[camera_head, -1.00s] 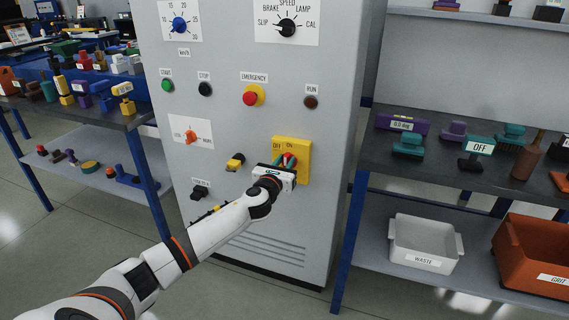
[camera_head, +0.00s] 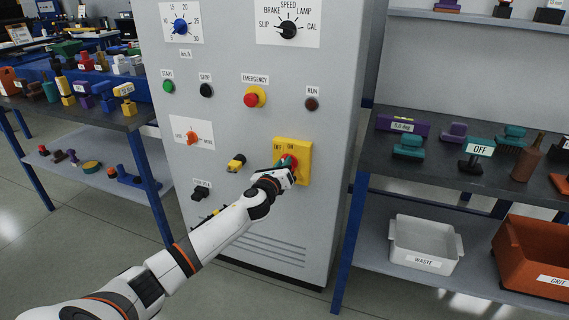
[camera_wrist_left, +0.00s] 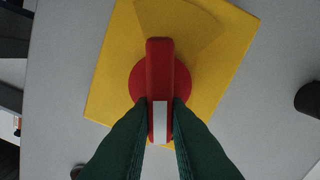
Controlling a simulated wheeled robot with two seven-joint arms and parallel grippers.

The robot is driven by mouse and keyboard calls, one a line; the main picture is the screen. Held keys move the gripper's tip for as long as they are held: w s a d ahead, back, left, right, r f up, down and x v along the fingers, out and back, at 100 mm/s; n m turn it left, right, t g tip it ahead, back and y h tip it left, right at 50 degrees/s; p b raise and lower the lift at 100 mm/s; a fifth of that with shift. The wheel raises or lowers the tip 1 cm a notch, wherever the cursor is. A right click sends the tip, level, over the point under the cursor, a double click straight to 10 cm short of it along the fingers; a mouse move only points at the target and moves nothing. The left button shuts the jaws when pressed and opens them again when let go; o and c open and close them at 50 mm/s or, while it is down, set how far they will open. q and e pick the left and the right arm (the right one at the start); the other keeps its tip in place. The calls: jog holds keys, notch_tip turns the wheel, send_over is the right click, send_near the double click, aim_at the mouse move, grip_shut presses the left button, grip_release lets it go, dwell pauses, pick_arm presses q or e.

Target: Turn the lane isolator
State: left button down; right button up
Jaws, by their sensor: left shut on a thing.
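The lane isolator has a red handle (camera_head: 288,160) on a yellow plate (camera_head: 304,163) on the grey cabinet front, with OFF and ON labels above it. My left gripper (camera_head: 287,168) is shut on the handle and hides much of it in the head view. In the left wrist view the red bar (camera_wrist_left: 160,65) stands upright between the dark green fingers (camera_wrist_left: 160,112), over a round red base. A white stripe marks the bar's near end. The yellow plate (camera_wrist_left: 225,50) lies tilted behind it, so the bar is at an angle to the plate's edges. My right gripper is out of view.
The cabinet also carries a red emergency button (camera_head: 251,99), a yellow knob (camera_head: 236,163), a black knob (camera_head: 201,191) and an orange selector (camera_head: 192,138). Shelves with loose parts stand left and right. A white waste bin (camera_head: 424,243) sits on the lower right shelf.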

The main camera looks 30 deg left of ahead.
pick_arm(q)
jog(key=shift+s+a+f+n+p, duration=0.15)
jog(key=shift+f+n+p, duration=0.1)
jog(key=shift+n, duration=2)
jog(key=shift+w+a+f+n+p, duration=0.1)
jog(key=shift+a+f+n+p, duration=0.15)
jog(key=shift+n, duration=2.05)
jog(key=shift+s+a+f+n+p, duration=0.1)
jog(key=shift+f+n, duration=0.2)
jog(key=shift+n, duration=1.95)
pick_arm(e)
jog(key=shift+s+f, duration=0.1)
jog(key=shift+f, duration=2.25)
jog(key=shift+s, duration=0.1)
pick_arm(q)
jog(key=c, duration=1.4)
grip_release()
